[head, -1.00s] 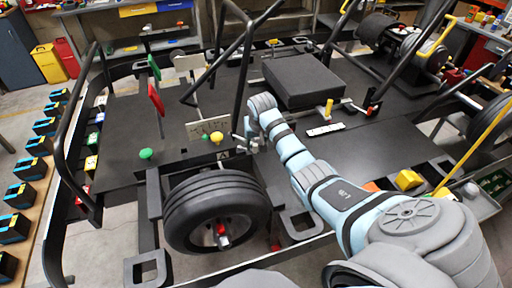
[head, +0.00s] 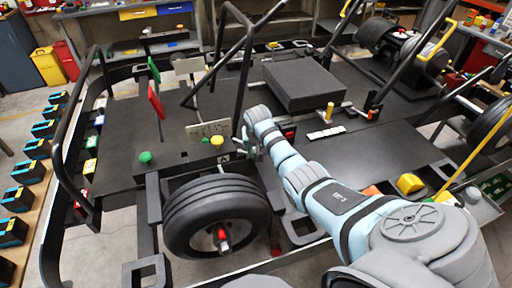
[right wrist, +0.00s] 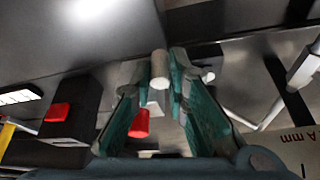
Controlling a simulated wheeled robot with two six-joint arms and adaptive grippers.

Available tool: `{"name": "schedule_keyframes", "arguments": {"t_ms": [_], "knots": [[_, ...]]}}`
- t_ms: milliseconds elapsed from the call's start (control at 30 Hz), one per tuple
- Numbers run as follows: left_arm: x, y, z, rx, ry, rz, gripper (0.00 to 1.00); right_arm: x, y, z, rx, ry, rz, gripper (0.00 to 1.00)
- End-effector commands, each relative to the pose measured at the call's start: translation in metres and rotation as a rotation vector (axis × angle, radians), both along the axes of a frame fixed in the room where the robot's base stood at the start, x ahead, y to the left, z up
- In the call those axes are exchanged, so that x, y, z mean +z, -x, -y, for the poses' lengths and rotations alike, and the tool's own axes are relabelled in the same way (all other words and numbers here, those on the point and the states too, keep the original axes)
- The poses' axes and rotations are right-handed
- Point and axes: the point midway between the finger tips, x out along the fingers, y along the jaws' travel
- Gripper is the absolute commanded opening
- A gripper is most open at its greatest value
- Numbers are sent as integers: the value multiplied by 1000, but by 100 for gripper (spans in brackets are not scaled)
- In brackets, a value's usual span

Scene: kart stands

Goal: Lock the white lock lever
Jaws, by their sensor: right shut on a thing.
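The white lock lever shows as a pale, round-ended bar (right wrist: 160,68) between the fingertips in the right wrist view. My right gripper (head: 242,145) is beside the black upright tube near the middle of the kart stand, behind the tyre. In the right wrist view its teal fingers (right wrist: 160,84) are shut on the pale bar. In the head view the lever is too small and too covered by the gripper to make out. My left gripper is in neither view.
A red lever (head: 155,103) and a green lever (head: 154,68) stand to the left. Yellow (head: 217,140) and green (head: 146,157) knobs sit nearby. The tyre (head: 216,213) is in front, and a black box (head: 303,82) lies behind. A red part (right wrist: 139,124) shows below the fingers.

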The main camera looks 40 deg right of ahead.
Motion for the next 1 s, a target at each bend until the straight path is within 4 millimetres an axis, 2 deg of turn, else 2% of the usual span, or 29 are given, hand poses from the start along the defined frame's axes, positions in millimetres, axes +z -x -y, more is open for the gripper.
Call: {"name": "schedule_keyframes", "arguments": {"t_ms": [33,100,233,500,533,667,1000], "knots": [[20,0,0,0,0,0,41,8,4,-7,-53,-8,-11,0],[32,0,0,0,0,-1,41,8,6,-14,-165,-8,-12,0],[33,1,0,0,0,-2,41,3,8,-21,-307,-5,-8,0],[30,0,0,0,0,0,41,1,7,-21,-330,-4,-3,0],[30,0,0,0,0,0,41,1,7,-21,-329,-4,-3,16],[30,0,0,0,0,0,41,1,7,-21,-329,-4,-3,35],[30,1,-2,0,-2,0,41,7,6,-20,-329,-2,-2,35]]}}
